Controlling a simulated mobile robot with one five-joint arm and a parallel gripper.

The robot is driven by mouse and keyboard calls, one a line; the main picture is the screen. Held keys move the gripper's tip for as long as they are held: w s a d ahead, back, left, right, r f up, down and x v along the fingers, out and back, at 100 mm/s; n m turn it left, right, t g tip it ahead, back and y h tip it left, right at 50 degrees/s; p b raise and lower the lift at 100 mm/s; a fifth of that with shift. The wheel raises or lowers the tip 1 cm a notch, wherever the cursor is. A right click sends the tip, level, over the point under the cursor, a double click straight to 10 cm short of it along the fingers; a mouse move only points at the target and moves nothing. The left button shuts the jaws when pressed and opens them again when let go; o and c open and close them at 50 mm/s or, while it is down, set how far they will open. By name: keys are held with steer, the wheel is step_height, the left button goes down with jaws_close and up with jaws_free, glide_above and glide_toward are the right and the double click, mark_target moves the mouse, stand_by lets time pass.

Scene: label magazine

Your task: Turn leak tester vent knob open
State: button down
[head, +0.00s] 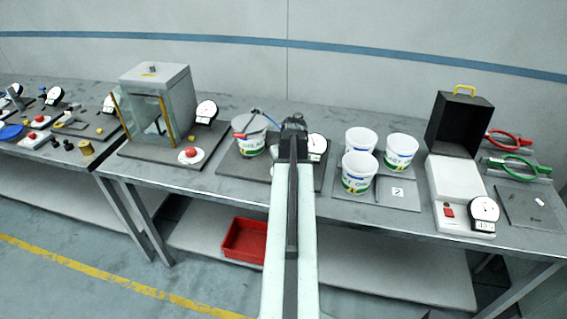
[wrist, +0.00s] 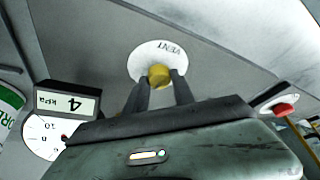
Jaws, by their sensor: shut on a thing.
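The vent knob (wrist: 159,76) is a small yellow knob on a white disc marked VENT (wrist: 148,55) in the wrist view. My gripper (wrist: 160,84) is shut on it, with a dark finger on either side. The knob's pointing direction is hard to read. The leak tester's gauge (wrist: 44,134) and a display (wrist: 68,102) reading 4 kPa show at the left, upside down. In the head view my gripper (head: 293,122) is over the leak tester board (head: 228,163) and my arm hides the knob. The gauge (head: 316,146) stands just right of it.
A lidded tub (head: 250,142) with a blue hose stands left of my gripper. Several white tubs (head: 358,182) stand on a board at the right. A grey guarded press (head: 160,95) and a red button (head: 190,152) are further left.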

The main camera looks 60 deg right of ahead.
steer(key=m, duration=0.1)
steer(key=m+g, duration=0.1)
steer(key=m, duration=0.1)
steer(key=m+h, duration=0.1)
steer(key=shift+w+a+f+m, duration=0.1)
steer(key=shift+a+m, duration=0.2)
steer(key=shift+w+m+g+h, duration=0.15)
steer(key=shift+m+g, duration=0.25)
steer(key=shift+m, duration=0.6)
steer(key=shift+m+g+h, duration=0.15)
steer(key=shift+m+g, duration=0.25)
steer(key=shift+m, duration=0.6)
steer(key=c, duration=1.1)
jaws_free()
steer(key=shift+w+a, duration=0.1)
steer(key=shift+o, duration=0.2)
steer(key=p+v, duration=0.7)
steer(key=shift+r, duration=0.4)
